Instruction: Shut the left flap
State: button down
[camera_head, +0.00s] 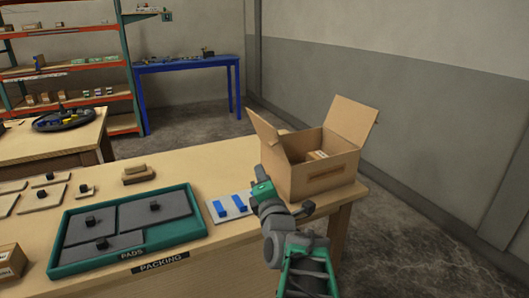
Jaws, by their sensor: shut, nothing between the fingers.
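An open cardboard box (305,183) stands on the right end of the packing table. Its left flap (266,134) stands up, leaning outward to the left. Its right flap (351,121) also stands up and leans outward to the right. Small brown cartons (317,155) show inside. My gripper (259,174) is at the box's left front corner, below the left flap. It is shut and holds nothing. The picture is too small to tell whether it touches the box.
A green tray (196,232) with grey pads lies left on the table (225,166). A light plate with blue strips (230,206) lies just left of my gripper. Two brown blocks (137,174) lie further back. A wall rises behind the box.

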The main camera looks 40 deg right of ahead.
jog(key=w+d+r+p, duration=0.1)
jog(key=w+d+r, duration=0.1)
jog(key=w+d, duration=0.2)
jog(key=d, duration=0.3)
jog(key=shift+w, duration=0.4)
jog(key=shift+s+d+r, duration=0.1)
jog(key=shift+d, duration=0.05)
